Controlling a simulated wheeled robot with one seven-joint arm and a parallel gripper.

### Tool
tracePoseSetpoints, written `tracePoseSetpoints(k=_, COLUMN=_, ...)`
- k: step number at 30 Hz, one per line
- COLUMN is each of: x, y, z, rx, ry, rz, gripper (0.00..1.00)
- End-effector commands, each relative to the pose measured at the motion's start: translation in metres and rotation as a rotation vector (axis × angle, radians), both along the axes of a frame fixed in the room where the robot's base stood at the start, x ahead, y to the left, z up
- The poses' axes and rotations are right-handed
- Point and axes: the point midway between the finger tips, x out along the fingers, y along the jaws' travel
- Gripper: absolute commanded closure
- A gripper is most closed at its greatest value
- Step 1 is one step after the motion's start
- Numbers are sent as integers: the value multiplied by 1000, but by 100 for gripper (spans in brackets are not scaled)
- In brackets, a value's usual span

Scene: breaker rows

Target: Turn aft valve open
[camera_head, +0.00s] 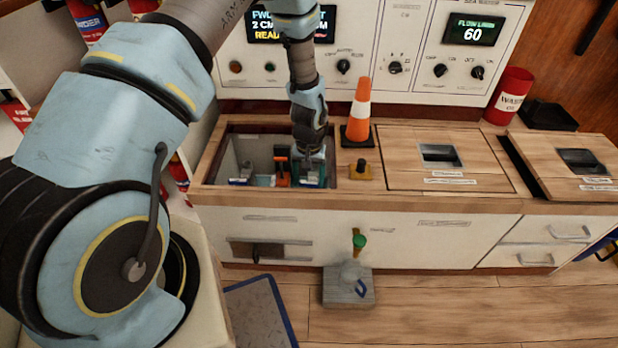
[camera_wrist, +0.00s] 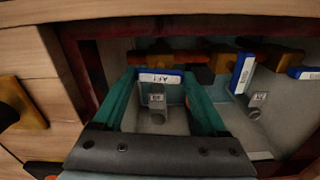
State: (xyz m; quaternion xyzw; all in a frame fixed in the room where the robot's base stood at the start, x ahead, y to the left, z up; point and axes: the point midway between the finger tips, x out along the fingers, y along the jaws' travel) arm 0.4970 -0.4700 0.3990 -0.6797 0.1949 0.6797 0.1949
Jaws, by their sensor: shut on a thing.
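In the head view my gripper (camera_head: 312,168) partly hides this valve. Where fingertips and handle touch is hard to see.
Two more blue-tagged valves show beside it in the wrist view: a near one (camera_wrist: 242,72) with its tag turned steeply, and another (camera_wrist: 305,73) at the edge. The recess walls are close.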

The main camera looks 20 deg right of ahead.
Motion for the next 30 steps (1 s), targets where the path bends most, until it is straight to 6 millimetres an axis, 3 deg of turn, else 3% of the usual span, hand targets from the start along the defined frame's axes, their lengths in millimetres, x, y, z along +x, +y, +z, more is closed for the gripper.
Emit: tracePoseSetpoints(k=30, x=0, y=0, z=1, rx=0, ry=1, rz=-937, gripper=81)
